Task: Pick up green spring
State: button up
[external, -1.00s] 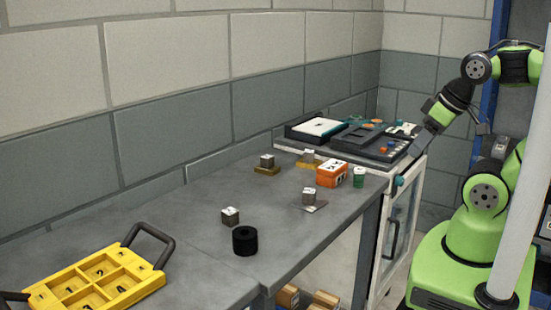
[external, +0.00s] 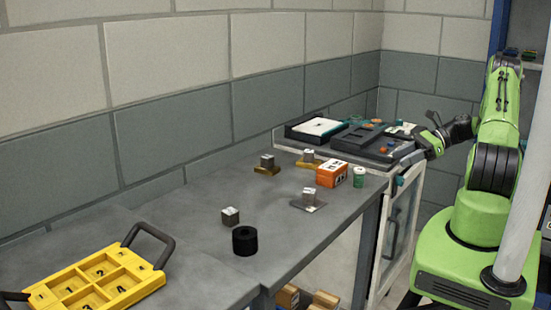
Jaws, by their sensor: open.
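The green spring (external: 360,177) shows as a small upright green cylinder with a pale top. It stands near the right edge of the grey bench, just right of an orange-and-white box (external: 333,173). My gripper (external: 412,159) is open, to the right of the spring and apart from it, near the front edge of the cabinet top. It is small in this view, and its fingers are hard to make out against the dark trays behind. Nothing shows between them.
A black ring (external: 245,240) and a yellow numbered tray (external: 98,281) are farther left. Dark trays (external: 372,142) cover the white cabinet at the back. The bench middle is mostly clear.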

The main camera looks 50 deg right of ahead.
aim_at(358, 178)
jog(key=shift+m, duration=0.4)
jog(key=b+x, duration=0.3)
jog(key=x, duration=1.2)
jog(key=shift+w+f+b, duration=0.2)
jog(key=shift+w+b, duration=0.15)
jog(key=shift+t, duration=0.3)
jog(key=c, duration=0.8)
